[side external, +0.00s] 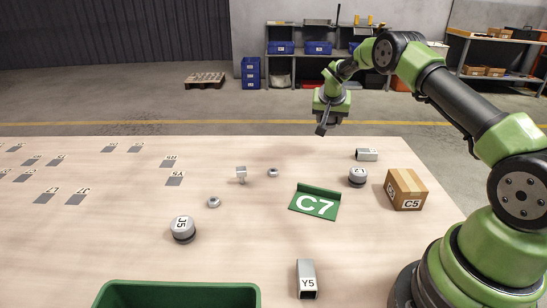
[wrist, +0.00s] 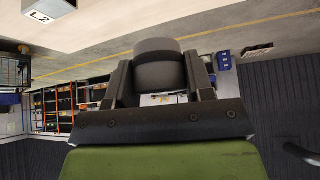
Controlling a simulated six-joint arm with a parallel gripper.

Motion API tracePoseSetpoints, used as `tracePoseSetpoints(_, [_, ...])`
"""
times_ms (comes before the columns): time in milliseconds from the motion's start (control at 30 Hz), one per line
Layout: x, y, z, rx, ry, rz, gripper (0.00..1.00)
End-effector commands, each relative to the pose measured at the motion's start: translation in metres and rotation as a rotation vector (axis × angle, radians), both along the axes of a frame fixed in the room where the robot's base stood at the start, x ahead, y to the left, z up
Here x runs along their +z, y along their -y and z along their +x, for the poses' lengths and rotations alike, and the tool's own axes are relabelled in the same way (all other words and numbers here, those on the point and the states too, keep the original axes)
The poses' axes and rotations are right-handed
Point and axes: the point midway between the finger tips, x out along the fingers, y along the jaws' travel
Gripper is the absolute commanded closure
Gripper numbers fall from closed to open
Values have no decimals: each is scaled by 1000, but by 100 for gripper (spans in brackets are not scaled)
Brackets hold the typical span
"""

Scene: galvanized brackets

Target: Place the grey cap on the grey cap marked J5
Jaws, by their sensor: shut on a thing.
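The grey cap marked J5 (side external: 182,226) stands on the table at the front centre-left, label up, with a dark lower band. My gripper (side external: 322,128) is high over the far edge of the table, well behind and to the right of J5. In the wrist view my gripper (wrist: 160,82) is shut on a round grey cap (wrist: 159,66), with a finger on either side. In the side view the held cap is hard to make out. Another grey cap (side external: 357,177), its label too small to read, stands on the table at the right.
A green C7 plate (side external: 315,201), a cardboard box C5 (side external: 406,190), a Y5 tube (side external: 306,280), a bracket (side external: 241,174) and two nuts (side external: 214,202) are on the table. A tube lies behind (side external: 367,154). A green bin (side external: 178,288) stands at the front.

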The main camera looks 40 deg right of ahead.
Motion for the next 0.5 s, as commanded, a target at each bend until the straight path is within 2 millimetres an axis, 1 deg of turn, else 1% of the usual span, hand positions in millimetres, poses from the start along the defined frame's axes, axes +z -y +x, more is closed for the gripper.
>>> tracePoseSetpoints(167, [4,-5,2,12,-1,1,82])
tracePoseSetpoints(267, [6,-23,12,61,-2,3,82])
tracePoseSetpoints(367, [10,-58,28,156,-2,4,82])
tracePoseSetpoints(400, [11,-78,36,206,-3,6,82])
tracePoseSetpoints(467, [15,-110,46,289,-3,6,82])
tracePoseSetpoints(500, [16,-132,52,348,-5,7,82])
